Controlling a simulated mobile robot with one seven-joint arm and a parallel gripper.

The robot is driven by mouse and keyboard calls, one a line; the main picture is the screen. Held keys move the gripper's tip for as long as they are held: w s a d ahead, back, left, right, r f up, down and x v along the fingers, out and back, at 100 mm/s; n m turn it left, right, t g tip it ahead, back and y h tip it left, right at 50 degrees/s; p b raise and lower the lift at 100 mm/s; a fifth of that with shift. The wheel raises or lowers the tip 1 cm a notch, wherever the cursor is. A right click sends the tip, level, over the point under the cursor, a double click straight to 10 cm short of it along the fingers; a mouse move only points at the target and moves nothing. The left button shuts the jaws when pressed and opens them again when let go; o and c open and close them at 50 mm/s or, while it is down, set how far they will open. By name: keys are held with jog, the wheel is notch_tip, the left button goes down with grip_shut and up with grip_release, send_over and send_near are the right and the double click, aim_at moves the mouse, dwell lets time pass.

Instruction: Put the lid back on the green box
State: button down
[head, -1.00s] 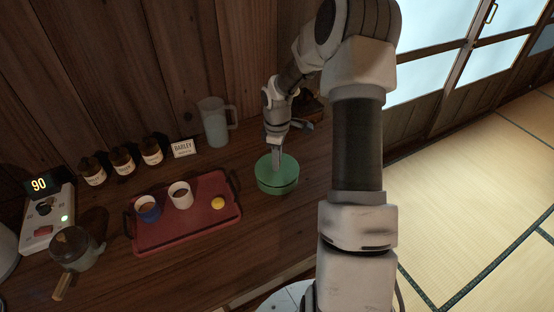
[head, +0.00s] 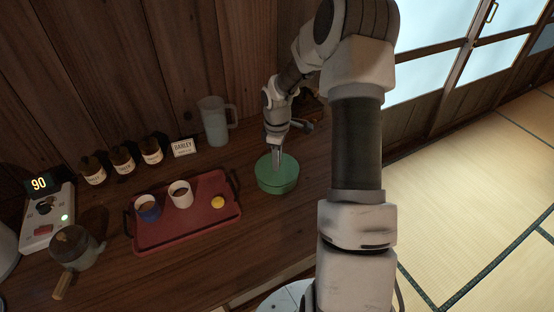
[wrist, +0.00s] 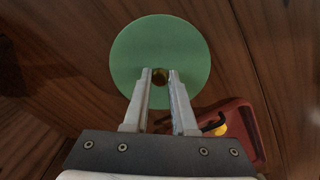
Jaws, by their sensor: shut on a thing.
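The green box (head: 278,184) is round and stands on the wooden counter, right of the red tray. Its flat green lid (head: 290,166) lies over the top of the box, and I see no clear gap between them in the head view. The lid shows as a full green disc in the wrist view (wrist: 160,45), with a dark yellowish knob (wrist: 160,76) at its middle. My gripper (head: 277,164) points down at the lid's centre. In the wrist view its fingers (wrist: 160,78) are shut on the knob. The lid hides the inside of the box.
The red tray (head: 165,235) holds a blue cup (head: 147,208), a white cup (head: 180,194) and a yellow item (head: 218,202). A pitcher (head: 214,122), a small sign (head: 183,147) and several brown jars (head: 122,160) stand along the wall. A pot (head: 75,248) stands at left.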

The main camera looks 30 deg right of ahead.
dwell(0.3)
jog(key=shift+c, duration=0.8)
grip_release()
jog(key=shift+r, duration=0.1)
jog(key=shift+r+p, duration=2.65)
jog(key=shift+r, duration=0.75)
grip_shut()
jog(key=shift+f, duration=0.3)
